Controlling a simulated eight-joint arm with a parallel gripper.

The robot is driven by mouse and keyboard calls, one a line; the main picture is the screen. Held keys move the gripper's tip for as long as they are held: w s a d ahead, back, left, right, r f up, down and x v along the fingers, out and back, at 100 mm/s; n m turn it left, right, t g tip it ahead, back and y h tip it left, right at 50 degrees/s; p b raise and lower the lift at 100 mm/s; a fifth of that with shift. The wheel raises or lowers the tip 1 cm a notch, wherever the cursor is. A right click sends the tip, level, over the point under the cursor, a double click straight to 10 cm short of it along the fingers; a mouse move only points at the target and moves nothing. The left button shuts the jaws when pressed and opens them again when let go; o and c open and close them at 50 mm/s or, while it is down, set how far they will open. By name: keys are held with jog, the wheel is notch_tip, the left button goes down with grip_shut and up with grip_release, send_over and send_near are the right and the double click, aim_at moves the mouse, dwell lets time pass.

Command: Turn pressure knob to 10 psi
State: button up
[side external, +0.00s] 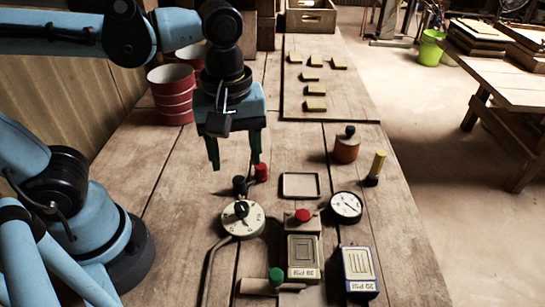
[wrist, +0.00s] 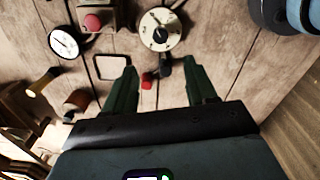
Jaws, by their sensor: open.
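The pressure knob is a round pale dial (side external: 243,218) with a dark handle across its middle, on the wooden table left of centre in the side view. It also shows near the top of the wrist view (wrist: 160,30). Its markings are too small to read. A pressure gauge (side external: 346,206) with a white face and black rim lies to its right, and in the wrist view it is at the upper left (wrist: 63,43). My gripper (side external: 234,166) is open and empty, fingers pointing down, above the table behind the dial and apart from it.
A red piece (side external: 261,172) and a black piece (side external: 239,186) stand near the dial. A red button (side external: 303,215), a green knob (side external: 275,276) and two blocks marked psi (side external: 304,257) (side external: 359,270) are in front. An empty square frame (side external: 300,186) lies behind. Red pots (side external: 172,93) stand back left.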

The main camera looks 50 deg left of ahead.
aim_at(241, 205)
jog(key=shift+f, duration=6)
grip_shut()
